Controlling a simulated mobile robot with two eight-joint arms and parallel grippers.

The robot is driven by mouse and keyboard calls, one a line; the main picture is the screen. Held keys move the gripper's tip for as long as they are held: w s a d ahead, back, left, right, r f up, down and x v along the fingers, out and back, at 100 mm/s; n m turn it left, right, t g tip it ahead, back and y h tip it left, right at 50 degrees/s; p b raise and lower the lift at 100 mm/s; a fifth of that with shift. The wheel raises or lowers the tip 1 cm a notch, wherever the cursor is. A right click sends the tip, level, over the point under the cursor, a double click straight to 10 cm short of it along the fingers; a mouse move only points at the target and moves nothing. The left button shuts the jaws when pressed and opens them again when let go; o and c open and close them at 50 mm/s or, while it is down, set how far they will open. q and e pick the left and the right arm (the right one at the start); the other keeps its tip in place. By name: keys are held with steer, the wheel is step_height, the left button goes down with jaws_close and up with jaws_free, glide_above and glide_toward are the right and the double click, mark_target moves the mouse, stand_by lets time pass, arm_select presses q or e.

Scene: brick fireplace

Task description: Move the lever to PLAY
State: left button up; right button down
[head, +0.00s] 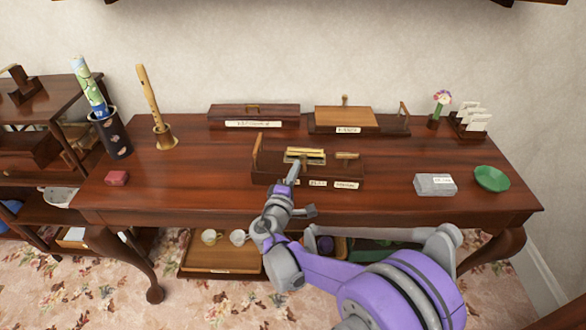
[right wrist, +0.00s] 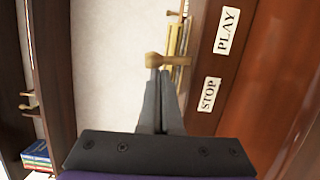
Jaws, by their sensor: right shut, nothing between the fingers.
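A dark wooden box (head: 262,168) stands near the middle of the table with a brass plate on top and several white labels along its front. The right wrist view shows the labels PLAY (right wrist: 227,31) and STOP (right wrist: 209,94). A wooden lever with a round knob (right wrist: 155,59) stands out from the box, and in that view it lies between the levels of the two labels. My right gripper (right wrist: 160,76) is shut and empty, its tips right at the knob; I cannot tell whether they touch. In the head view the gripper (head: 294,172) is at the box's front and hides part of it.
Two wooden boxes (head: 255,111) (head: 345,115) stand behind. A grey block (head: 435,185) and a green dish (head: 492,179) lie right; a red block (head: 117,178), a recorder (head: 150,97) and a dark vase (head: 112,138) are left. The table's front strip is mostly clear.

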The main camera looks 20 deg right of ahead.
steer(key=m, duration=0.1)
steer(key=d+m+p, duration=0.1)
steer(key=m, duration=0.1)
steer(key=r+m, duration=0.1)
steer(key=shift+s+d+g+p, duration=0.3)
steer(key=shift+s+d+p, duration=0.05)
steer(key=shift+p, duration=0.05)
arm_select(q)
step_height(320, 180, up, 2)
steer(key=shift+r, duration=0.15)
arm_select(e)
steer(key=shift+f+y, duration=0.1)
steer(key=shift+y, duration=0.3)
